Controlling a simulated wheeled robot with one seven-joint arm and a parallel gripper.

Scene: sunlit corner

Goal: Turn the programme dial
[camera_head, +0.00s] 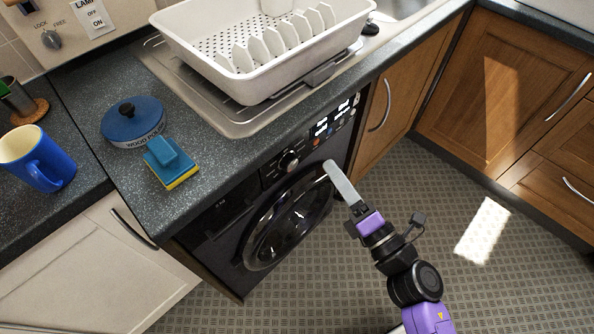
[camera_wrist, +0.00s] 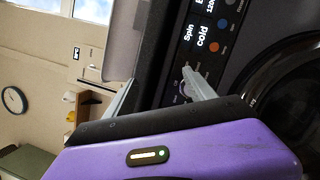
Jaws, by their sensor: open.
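The programme dial (camera_head: 289,160) is a round dark knob with a pale rim on the black washing machine's (camera_head: 225,225) control panel, left of the lit display (camera_head: 327,124). My gripper (camera_head: 329,166) is in front of the machine, to the right of the dial and apart from it in the head view. In the wrist view my gripper (camera_wrist: 160,85) is open, its two grey fingers spread, with nothing visible held between them. The panel with its "Spin" and "cold" display (camera_wrist: 195,38) lies beyond the right finger.
The counter (camera_head: 215,165) overhangs the machine's top edge. Wooden cabinets (camera_head: 475,110) stand right. The floor (camera_head: 420,190) is clear.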

